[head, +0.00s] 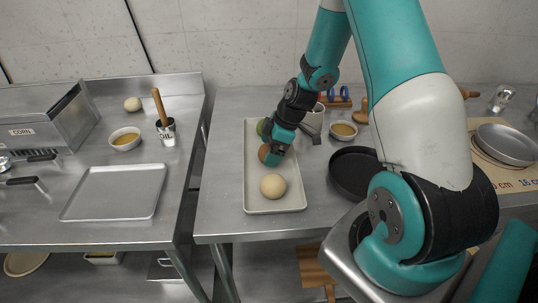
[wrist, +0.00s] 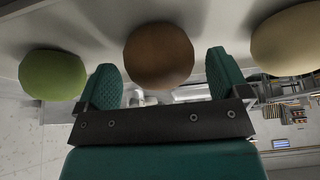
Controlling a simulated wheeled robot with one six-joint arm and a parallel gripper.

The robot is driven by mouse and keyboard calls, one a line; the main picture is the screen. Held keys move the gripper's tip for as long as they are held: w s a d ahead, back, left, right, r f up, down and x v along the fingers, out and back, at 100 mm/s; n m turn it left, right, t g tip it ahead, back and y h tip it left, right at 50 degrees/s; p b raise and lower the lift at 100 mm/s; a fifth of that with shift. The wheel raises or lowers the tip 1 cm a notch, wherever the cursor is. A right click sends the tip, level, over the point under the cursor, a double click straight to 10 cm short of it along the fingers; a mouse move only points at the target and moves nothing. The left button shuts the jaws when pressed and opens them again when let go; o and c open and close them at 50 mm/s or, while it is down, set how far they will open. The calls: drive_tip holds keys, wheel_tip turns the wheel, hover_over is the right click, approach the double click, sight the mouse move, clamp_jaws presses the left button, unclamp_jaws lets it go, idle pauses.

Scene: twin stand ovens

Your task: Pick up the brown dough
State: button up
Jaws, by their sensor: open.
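The brown dough (wrist: 159,55) sits between the two open fingers of my gripper (wrist: 160,78) in the wrist view, with a gap on each side. In the head view the brown dough (head: 265,154) lies on the cream tray (head: 298,196), partly hidden by my gripper (head: 272,156). A green dough (wrist: 53,75) is left of the fingers in the wrist view; in the head view it shows (head: 261,128) behind my gripper. A pale dough (head: 273,186) lies at the near part of the tray and at the right of the wrist view (wrist: 288,40).
A black pan (head: 352,172) and a small bowl (head: 344,130) stand right of the tray. A gap separates the counters.

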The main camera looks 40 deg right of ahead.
drive_tip(key=shift+a+f, duration=0.15)
drive_tip(key=shift+f, duration=0.2)
drive_tip(key=shift+w, duration=0.1)
drive_tip(key=c, duration=0.7)
drive_tip(key=shift+r, duration=0.1)
